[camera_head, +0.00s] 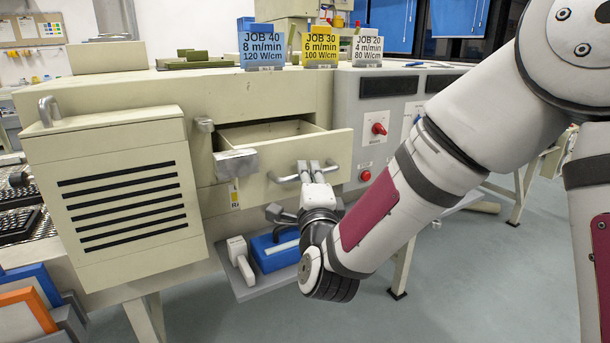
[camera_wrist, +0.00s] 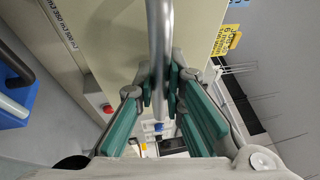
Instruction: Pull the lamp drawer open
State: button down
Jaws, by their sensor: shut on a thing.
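The lamp drawer (camera_head: 300,170) is a cream box in the machine's front, pulled part way out, with its hollow inside showing from above. A curved metal bar handle (camera_head: 285,179) runs across its front. My gripper (camera_head: 312,172) is at the middle of the handle, with my arm reaching in from the right. In the wrist view, the bar handle (camera_wrist: 158,40) passes between the green-padded fingers of my gripper (camera_wrist: 158,88), which are shut on it. Part of the drawer front is hidden behind my gripper.
A vented cream box (camera_head: 120,180) with a handle stands left of the drawer. A grey latch bracket (camera_head: 236,163) is at the drawer's left edge. A shelf with a blue object (camera_head: 275,250) lies below. A control panel with a red knob (camera_head: 379,129) is to the right. Job cards (camera_head: 320,46) stand on top.

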jog(key=shift+s, duration=0.15)
jog(key=shift+f, duration=0.1)
jog(key=c, duration=1.7)
grip_release()
jog(key=shift+o, duration=0.2)
jog(key=v, duration=0.7)
jog(key=shift+s, duration=0.2)
jog(key=shift+d, duration=0.1)
